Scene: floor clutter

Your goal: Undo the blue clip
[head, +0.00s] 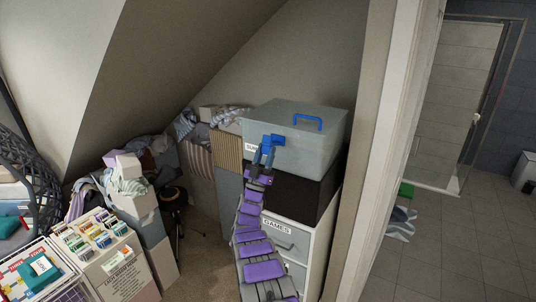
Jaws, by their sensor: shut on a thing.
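A translucent grey storage box (318,152) with a grey lid and a blue top handle (308,121) sits on a black box at the centre right. The blue clip (273,141) is on the box's front side, near its left end below the lid edge. My gripper (267,150) reaches up from below and is shut on the blue clip. The fingers cover part of the clip, so whether it is latched or loose cannot be told.
The black box (318,202) stands on a white drawer unit labelled GAMES (283,228). A sloped ceiling closes in above left. Boxes and heaped cloth (125,183) fill the left. A door frame (375,150) stands close on the right, with a tiled room beyond.

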